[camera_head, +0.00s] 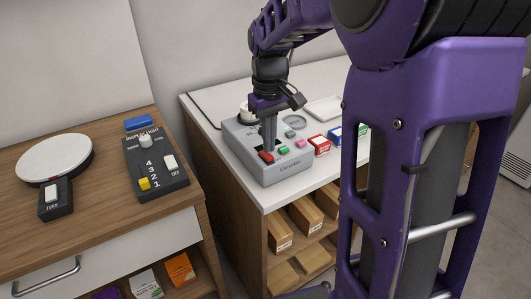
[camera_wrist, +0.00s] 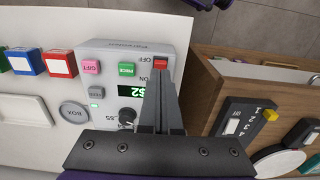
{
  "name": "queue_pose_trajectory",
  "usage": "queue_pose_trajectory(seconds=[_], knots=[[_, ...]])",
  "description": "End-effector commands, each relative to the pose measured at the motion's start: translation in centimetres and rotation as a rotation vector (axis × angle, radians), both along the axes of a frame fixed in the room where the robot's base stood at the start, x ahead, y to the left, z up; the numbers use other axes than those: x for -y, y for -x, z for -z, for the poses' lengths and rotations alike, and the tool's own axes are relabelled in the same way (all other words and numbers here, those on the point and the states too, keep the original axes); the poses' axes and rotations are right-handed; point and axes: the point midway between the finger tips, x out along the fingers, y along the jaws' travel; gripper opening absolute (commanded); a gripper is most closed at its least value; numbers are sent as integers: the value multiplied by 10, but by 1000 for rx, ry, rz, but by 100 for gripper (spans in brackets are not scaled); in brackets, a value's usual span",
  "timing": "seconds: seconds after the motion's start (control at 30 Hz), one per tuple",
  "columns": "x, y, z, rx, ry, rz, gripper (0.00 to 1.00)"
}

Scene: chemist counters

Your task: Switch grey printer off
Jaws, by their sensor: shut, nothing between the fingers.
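The grey printer (camera_head: 236,137) stands on the white counter top. It also shows in the wrist view (camera_wrist: 108,106), with pink and green buttons, a round knob and a lit green display (camera_wrist: 130,91). Its red switch (camera_wrist: 160,63) lies between the printed words OFF and ON and also shows in the head view (camera_head: 266,157). My gripper (camera_head: 268,149) points down over the printer, shut and empty. In the wrist view its fingertips (camera_wrist: 160,72) are right at the ON-side edge of the red switch and hide part of it. I cannot tell whether they touch it.
Red and blue boxes (camera_head: 319,145) stand right of the printer. On the wooden counter at left are a black numbered switch panel (camera_head: 168,187) and a round white turntable (camera_head: 54,157) with its own switch. Shelves with cartons (camera_head: 306,216) sit below the white counter.

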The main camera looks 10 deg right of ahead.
Motion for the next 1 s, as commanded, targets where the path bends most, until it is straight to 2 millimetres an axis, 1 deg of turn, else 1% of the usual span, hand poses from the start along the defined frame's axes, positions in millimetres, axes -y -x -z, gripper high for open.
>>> queue_pose_trajectory(seconds=[0.43,1.0], knots=[[0,0,0,0,0,0,0],[0,0,9,0,0,0,0]])
